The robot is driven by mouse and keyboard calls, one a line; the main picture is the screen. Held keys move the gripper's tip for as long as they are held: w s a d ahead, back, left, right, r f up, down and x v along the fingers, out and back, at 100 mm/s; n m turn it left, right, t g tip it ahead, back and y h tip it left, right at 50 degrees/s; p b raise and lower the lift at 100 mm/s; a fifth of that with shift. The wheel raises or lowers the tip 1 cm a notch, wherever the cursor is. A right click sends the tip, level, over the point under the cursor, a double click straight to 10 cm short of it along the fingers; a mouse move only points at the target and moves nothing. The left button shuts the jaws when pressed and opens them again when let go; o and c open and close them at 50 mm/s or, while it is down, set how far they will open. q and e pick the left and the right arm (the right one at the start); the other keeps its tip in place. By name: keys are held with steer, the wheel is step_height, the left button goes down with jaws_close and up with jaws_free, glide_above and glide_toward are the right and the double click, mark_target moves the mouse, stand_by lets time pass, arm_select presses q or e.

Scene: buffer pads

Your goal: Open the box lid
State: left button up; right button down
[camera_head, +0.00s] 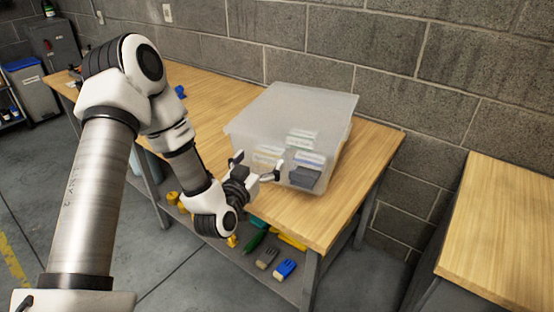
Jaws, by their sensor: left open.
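A translucent, whitish plastic box (262,136) stands on the wooden workbench, with its lid (300,110) on top and looking closed. Pale packs and a dark block show faintly through its front wall. My left gripper (256,168) is open at the front left of the box, with its fingers close to the front wall. Whether the fingers touch the box cannot be told. Nothing shows between the fingers. My right gripper is not in view.
The wooden workbench (345,205) has free room right of the box. A second wooden table (505,220) stands at the right. A grey block wall (350,55) runs close behind the workbench.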

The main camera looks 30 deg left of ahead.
mark_target(273, 146)
arm_select(q)
steer(key=w, duration=0.5)
steer(key=w+a+p, duration=0.1)
steer(key=w, duration=0.1)
steer(key=shift+w+a+f, duration=0.1)
steer(key=shift+w+f, duration=0.1)
steer(key=shift+f, duration=0.2)
steer(key=shift+w+a+f, duration=0.1)
steer(key=shift+w, duration=0.25)
steer(key=shift+s, duration=0.1)
